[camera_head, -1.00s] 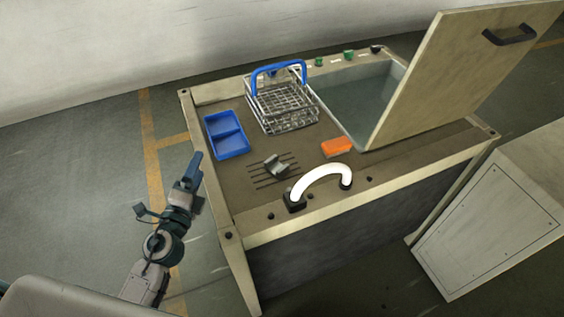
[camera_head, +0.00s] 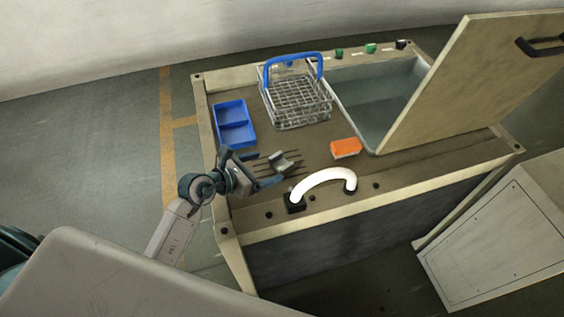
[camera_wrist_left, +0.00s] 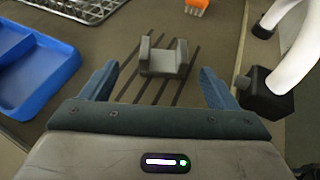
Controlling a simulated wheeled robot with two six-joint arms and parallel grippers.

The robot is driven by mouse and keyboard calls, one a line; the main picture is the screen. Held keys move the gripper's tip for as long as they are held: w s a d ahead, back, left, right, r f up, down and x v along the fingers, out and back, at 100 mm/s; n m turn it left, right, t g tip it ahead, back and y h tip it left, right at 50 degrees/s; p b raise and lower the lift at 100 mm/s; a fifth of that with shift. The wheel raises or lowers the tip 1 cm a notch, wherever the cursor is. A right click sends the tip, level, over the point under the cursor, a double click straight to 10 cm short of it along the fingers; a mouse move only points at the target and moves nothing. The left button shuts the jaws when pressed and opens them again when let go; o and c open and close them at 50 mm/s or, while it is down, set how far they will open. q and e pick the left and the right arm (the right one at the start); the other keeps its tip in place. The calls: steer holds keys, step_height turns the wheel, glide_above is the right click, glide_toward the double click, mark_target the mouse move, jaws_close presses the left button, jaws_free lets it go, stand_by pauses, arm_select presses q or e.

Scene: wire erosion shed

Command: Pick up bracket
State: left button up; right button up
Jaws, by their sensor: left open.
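The grey U-shaped bracket (camera_head: 282,162) lies on the brown bench top over a set of dark slots. In the left wrist view the bracket (camera_wrist_left: 163,58) is ahead of my fingers and roughly centred between them, with its two upright walls showing. My left gripper (camera_head: 267,168) is open and empty, just left of the bracket in the head view. Its two blue-grey fingers (camera_wrist_left: 160,88) are spread wide in the left wrist view, and I see no contact with the bracket. My right gripper is not in view.
A white curved handle (camera_head: 322,178) on black mounts stands close to the bracket. A blue two-part tray (camera_head: 235,136), a wire basket (camera_head: 297,105) with blue handle and an orange block (camera_head: 346,149) are around it. An open tank (camera_head: 375,95) with raised lid (camera_head: 470,80) is behind right.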

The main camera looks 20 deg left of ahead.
mark_target(280, 166)
arm_select(q)
steer(key=shift+w+d+f, duration=0.2)
steer(key=shift+w+d, duration=0.15)
steer(key=shift+w, duration=0.2)
steer(key=shift+w+d+p, duration=0.2)
steer(key=shift+p, duration=0.1)
steer(key=p+x, duration=0.1)
steer(key=x, duration=0.3)
steer(key=shift+d+p, duration=0.25)
steer(key=shift+p, duration=0.15)
steer(key=shift+w+d+f, duration=0.1)
steer(key=shift+f, duration=0.1)
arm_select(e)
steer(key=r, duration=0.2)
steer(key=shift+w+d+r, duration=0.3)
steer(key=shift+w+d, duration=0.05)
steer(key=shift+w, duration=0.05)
